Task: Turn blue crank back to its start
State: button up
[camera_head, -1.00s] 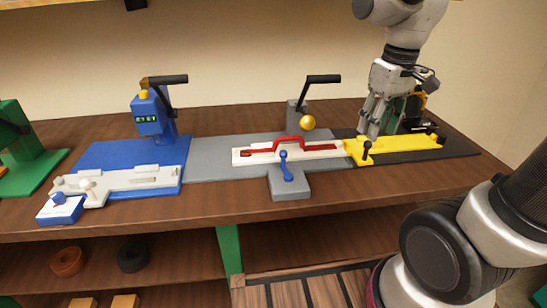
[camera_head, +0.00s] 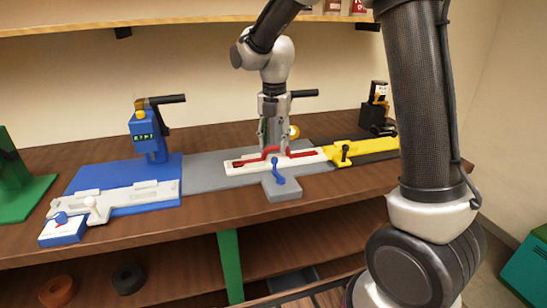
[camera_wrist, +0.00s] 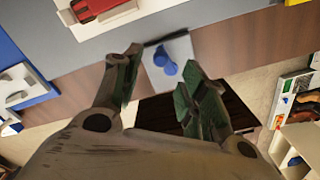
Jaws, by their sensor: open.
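The blue crank (camera_head: 276,172) stands on the front block of the grey fixture (camera_head: 285,190) in the head view. In the wrist view the blue crank (camera_wrist: 164,60) sits on its pale block, just beyond and between my fingertips. My gripper (camera_head: 272,147) hangs down over the grey fixture, near the red handle and above and behind the crank as the head view shows it. In the wrist view my gripper (camera_wrist: 160,75) is open, its two green-padded fingers apart with nothing between them. I cannot tell the exact height gap to the crank.
A white slide with a red handle (camera_head: 240,163) lies close behind the crank. A yellow fixture (camera_head: 365,150) with a black knob is to the right. A blue press (camera_head: 150,145) and a blue box (camera_head: 62,230) are to the left. The table's front edge is near the crank.

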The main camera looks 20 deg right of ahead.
notch_tip(320, 180, down, 6)
jog(key=shift+d+r, duration=0.1)
jog(key=shift+r, duration=0.05)
grip_shut()
